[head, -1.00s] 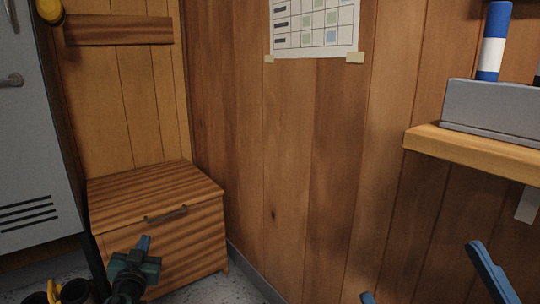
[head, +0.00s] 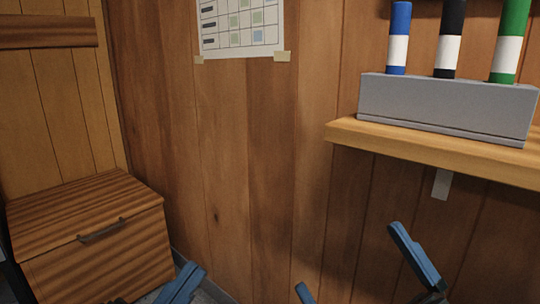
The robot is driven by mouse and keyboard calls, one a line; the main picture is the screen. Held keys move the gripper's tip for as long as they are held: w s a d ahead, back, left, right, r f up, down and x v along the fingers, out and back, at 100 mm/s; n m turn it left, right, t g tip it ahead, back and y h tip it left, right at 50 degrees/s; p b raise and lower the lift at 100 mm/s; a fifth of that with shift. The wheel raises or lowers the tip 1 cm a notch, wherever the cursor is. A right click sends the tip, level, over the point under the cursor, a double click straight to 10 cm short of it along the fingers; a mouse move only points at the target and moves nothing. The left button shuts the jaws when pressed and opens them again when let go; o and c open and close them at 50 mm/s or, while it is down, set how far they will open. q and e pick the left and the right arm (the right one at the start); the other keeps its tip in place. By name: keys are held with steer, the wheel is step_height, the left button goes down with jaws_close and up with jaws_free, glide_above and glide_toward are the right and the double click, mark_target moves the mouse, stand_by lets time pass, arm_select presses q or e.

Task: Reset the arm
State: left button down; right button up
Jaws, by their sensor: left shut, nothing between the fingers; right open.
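My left gripper (head: 182,284) shows at the bottom edge of the head view, left of centre. Its blue fingers are together with nothing between them, in front of the wall's foot and beside the wooden chest. My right gripper (head: 360,268) is at the bottom right. Its two blue fingers stand wide apart and empty, below the shelf and in front of the wood wall. The rest of both arms is mostly cut off by the lower frame edge.
A wooden chest (head: 90,238) with a dark handle stands at the left. A wooden shelf (head: 440,158) at the right carries a grey block (head: 445,108) holding blue, black and green markers. A paper chart (head: 240,30) is taped to the wall. Wall space between chest and shelf is bare.

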arm_select(q)
step_height(320, 180, down, 5)
steer(key=n+y+p, duration=0.9)
steer(key=n, duration=0.1)
arm_select(e)
step_height(320, 180, down, 7)
steer(key=m+g+h, duration=0.2)
steer(key=m+h, duration=0.6)
arm_select(q)
steer(key=s+a+r+n+g+y+p, duration=0.1)
steer(key=a+r+g+y+p, duration=0.1)
steer(key=p, duration=1.6)
steer(key=s+a+r+n+g+y+p, duration=0.1)
steer(key=r+p, duration=0.6)
steer(key=p, duration=1.1)
steer(key=shift+a+r+n+g+y, duration=0.25)
steer(key=shift+a+n+g+y, duration=0.35)
steer(key=shift+a+g+y, duration=0.85)
arm_select(e)
steer(key=s+d+r+m+g+h, duration=0.1)
steer(key=d+r+g+h, duration=0.1)
steer(key=r, duration=0.3)
steer(key=s+d+r+m+g+h, duration=0.1)
steer(key=d+r+m+g+h, duration=0.1)
steer(key=r+g+h, duration=0.2)
steer(key=shift+s+d+r+g, duration=0.2)
steer(key=shift+d+r+g, duration=0.15)
steer(key=shift+r+g, duration=0.35)
